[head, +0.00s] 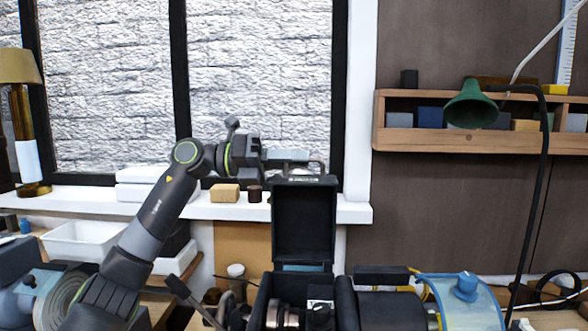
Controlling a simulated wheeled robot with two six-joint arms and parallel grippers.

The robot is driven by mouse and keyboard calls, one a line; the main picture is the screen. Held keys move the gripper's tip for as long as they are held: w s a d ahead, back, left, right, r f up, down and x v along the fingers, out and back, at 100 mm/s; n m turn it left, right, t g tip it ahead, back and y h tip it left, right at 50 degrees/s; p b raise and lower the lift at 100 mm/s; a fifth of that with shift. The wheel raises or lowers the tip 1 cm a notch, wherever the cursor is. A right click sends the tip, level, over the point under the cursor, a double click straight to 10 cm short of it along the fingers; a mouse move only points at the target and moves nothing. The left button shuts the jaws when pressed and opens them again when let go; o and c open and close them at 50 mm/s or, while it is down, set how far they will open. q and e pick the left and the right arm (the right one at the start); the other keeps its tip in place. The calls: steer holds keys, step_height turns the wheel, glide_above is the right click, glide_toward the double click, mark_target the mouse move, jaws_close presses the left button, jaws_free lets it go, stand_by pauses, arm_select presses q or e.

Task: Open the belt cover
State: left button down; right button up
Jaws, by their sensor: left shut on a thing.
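The belt cover (303,222) is a black, box-like lid that stands upright, hinged up above the black housing (262,300) at the bottom centre. My left gripper (316,165) is at the top edge of the cover, shut on it, with its arm reaching in from the lower left. The exact grip spot is small and partly hidden by the fingers. Below the raised cover, the housing is open and metal parts (285,316) show inside. My right gripper is not in view.
A black motor-like body (385,310) and a blue-ended drum (460,300) sit right of the housing. A green lamp (470,106) hangs at the upper right before a wooden shelf (470,140). A white tray (80,241) stands left. Small blocks (224,193) line the windowsill.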

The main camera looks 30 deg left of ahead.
arm_select(q)
steer(key=c, duration=1.6)
jaws_free()
steer(key=shift+c, duration=0.2)
steer(key=shift+o, duration=0.6)
steer(key=shift+a, duration=0.15)
steer(key=shift+s+a+f, duration=0.1)
steer(key=shift+a, duration=0.15)
steer(key=b+v, duration=0.5)
steer(key=v, duration=1.1)
steer(key=shift+s+a+b, duration=0.2)
steer(key=shift+a+b, duration=0.15)
steer(key=shift+b, duration=0.05)
